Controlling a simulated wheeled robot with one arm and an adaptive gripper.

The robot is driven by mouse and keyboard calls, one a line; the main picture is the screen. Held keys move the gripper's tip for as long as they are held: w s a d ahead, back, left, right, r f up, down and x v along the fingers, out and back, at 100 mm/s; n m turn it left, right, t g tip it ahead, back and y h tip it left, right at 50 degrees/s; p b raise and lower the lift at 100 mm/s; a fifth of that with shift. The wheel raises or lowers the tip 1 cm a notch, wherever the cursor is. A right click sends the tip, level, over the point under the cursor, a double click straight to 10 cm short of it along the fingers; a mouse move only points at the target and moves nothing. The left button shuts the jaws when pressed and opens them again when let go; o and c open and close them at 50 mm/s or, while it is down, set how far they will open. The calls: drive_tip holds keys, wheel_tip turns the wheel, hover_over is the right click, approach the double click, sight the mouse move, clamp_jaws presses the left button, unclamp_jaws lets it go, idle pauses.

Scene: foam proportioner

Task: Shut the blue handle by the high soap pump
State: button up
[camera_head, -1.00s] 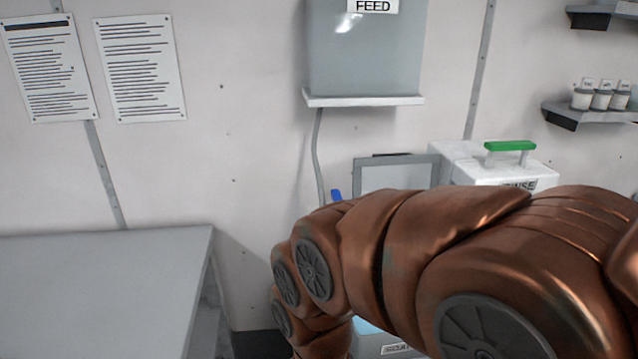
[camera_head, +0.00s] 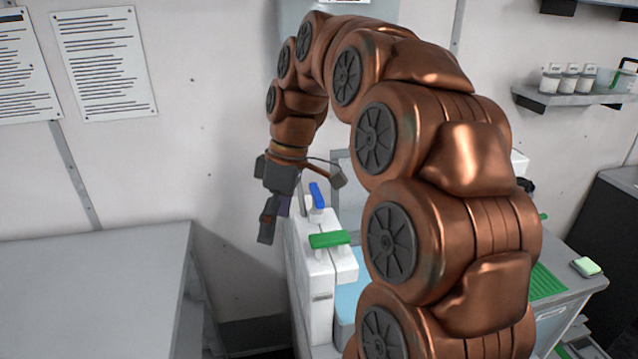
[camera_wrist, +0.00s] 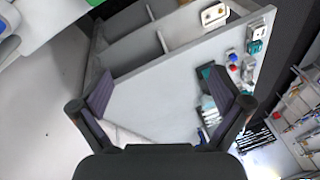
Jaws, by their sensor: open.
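The blue handle (camera_head: 317,195) stands upright, slightly tilted, at the back top of a white pump unit (camera_head: 320,290) in the head view. A green handle (camera_head: 330,239) lies level across the front top of the same unit. My gripper (camera_head: 268,225) hangs to the left of the blue handle, pointing down, apart from both handles. In the wrist view my gripper (camera_wrist: 160,75) has its fingers spread with nothing between them. My arm hides part of the area right of the pump.
A grey table (camera_head: 95,285) stands at the left, with a gap between it and the pump unit. A wall shelf (camera_head: 570,98) with small cups is at the right. The wrist view shows a grey surface (camera_wrist: 155,105) beneath the fingers and cluttered shelves (camera_wrist: 300,110) at the right.

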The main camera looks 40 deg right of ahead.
drive_tip(key=w+d+r+n+t+p, duration=0.15)
drive_tip(key=w+d+r, duration=0.3)
drive_tip(key=d, duration=0.45)
drive_tip(key=n+y, duration=0.1)
drive_tip(key=n, duration=0.2)
hover_over(317, 192)
drive_tip(key=d, duration=0.2)
drive_tip(key=shift+f, duration=0.85)
drive_tip(key=shift+t, duration=0.35)
drive_tip(key=shift+s+p+x, duration=0.2)
drive_tip(key=shift+p+x, duration=0.4)
drive_tip(key=shift+x, duration=0.6)
drive_tip(key=shift+s+p+x, duration=0.2)
drive_tip(key=shift+p+x, duration=0.4)
drive_tip(key=shift+x, duration=0.6)
drive_tip(key=shift+d+f, duration=0.1)
drive_tip(key=c, duration=0.9)
